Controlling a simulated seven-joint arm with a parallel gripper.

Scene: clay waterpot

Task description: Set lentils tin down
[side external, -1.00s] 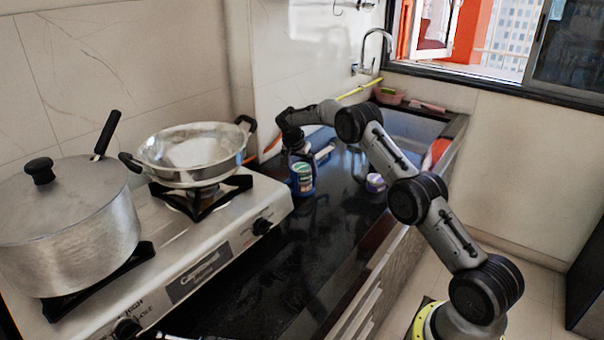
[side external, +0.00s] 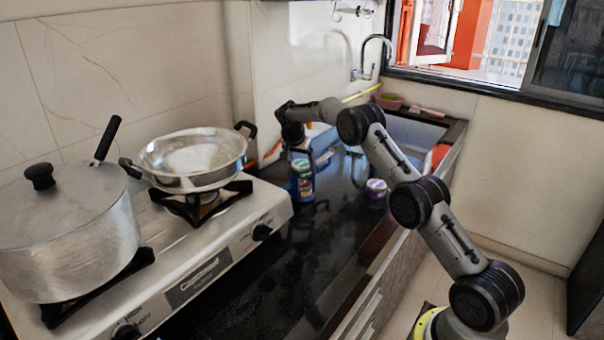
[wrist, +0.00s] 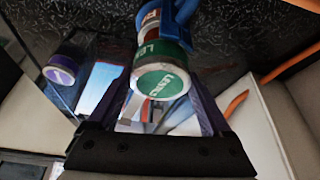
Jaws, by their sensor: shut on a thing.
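The lentils tin (wrist: 160,78) has a green and white lid lettered in white and a green band. In the wrist view it sits between the two fingers of my gripper (wrist: 161,100), which is shut on it. A blue thing (wrist: 183,12) shows right beside the tin's far end; I cannot tell whether they touch. I cannot tell whether the tin's base touches the dark counter (side external: 262,290).
A purple-lidded tin (side external: 376,187) stands on the counter to the right, also in the wrist view (wrist: 60,70). The stove (side external: 215,245) bears a large pot (side external: 68,235) and a wok-like pan (side external: 192,160). The sink (side external: 412,132) is behind. The front counter is clear.

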